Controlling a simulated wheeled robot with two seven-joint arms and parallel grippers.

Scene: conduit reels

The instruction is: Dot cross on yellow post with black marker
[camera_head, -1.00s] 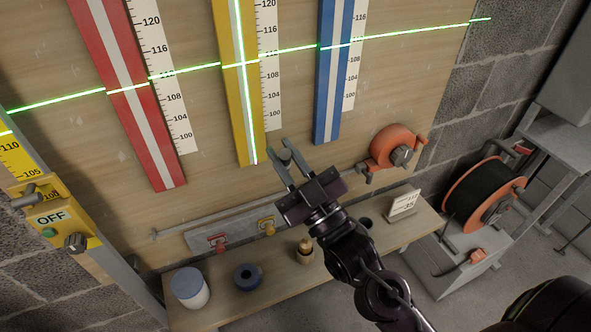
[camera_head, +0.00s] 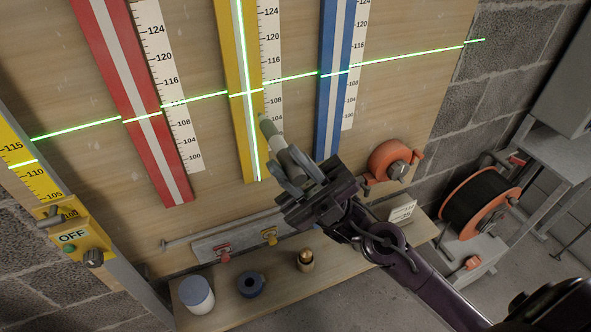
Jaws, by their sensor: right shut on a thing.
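The yellow post (camera_head: 233,60) stands on the board with a pale stripe down its middle. A vertical green line runs along it and a slanting green line crosses it, forming a bright cross about halfway down its visible length. My right gripper (camera_head: 291,168) is shut on a grey marker (camera_head: 277,142) with a dark end. The marker points up and left, its far end over the scale strip at the post's right edge, below the cross. I cannot tell whether it touches the board. My left gripper is not in view.
A red post (camera_head: 132,90) and a blue post (camera_head: 331,80) flank the yellow one. Below, a shelf (camera_head: 330,285) carries a white jar (camera_head: 196,294), a blue roll (camera_head: 250,284) and a small wooden item (camera_head: 305,260). An orange reel (camera_head: 390,160) hangs right; a yellow OFF box (camera_head: 70,236) is left.

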